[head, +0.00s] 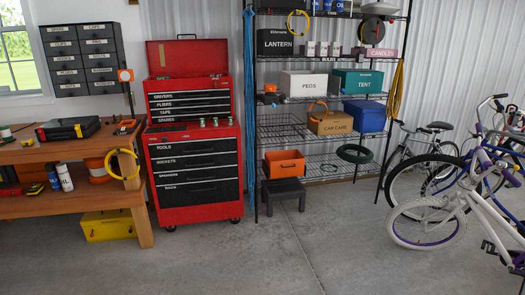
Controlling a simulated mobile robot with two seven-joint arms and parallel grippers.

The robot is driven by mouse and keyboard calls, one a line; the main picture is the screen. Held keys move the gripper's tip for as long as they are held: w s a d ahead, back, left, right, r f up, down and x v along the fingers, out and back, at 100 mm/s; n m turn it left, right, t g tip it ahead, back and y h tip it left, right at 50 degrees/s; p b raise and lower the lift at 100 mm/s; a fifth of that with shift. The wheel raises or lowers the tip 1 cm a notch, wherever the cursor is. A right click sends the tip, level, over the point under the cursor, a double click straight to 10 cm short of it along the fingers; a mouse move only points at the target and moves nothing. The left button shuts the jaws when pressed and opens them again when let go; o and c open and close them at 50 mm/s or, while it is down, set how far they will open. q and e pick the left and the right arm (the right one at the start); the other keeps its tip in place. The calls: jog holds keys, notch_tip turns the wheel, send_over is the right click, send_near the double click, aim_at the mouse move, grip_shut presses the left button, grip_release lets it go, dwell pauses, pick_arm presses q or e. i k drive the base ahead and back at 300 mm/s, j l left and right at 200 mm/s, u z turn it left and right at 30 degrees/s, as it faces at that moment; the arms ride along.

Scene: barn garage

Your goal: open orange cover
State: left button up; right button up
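Several orange things show in the head view, and I cannot tell for sure which is the orange cover. A small orange box-like piece (125,75) with a pale square on its front sits on the wall between the drawer cabinet and the red tool chest, with a dark line running down from it. It looks closed, but it is too small to be certain. Neither of my grippers is in view.
A wooden workbench (60,150) holds a black case (68,128) and small tools. Beside it stands the red tool chest (196,185), its lid raised. A wire rack (300,130), a black stool (284,187) and bicycles (450,190) fill the right. The concrete floor (290,255) in front is clear.

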aim_at(267, 88)
jog(key=i, duration=0.95)
jog(key=i+l+u, duration=0.1)
jog(key=i, duration=0.85)
jog(key=i+l, duration=0.1)
jog(key=i, duration=0.8)
jog(key=j+u, duration=0.05)
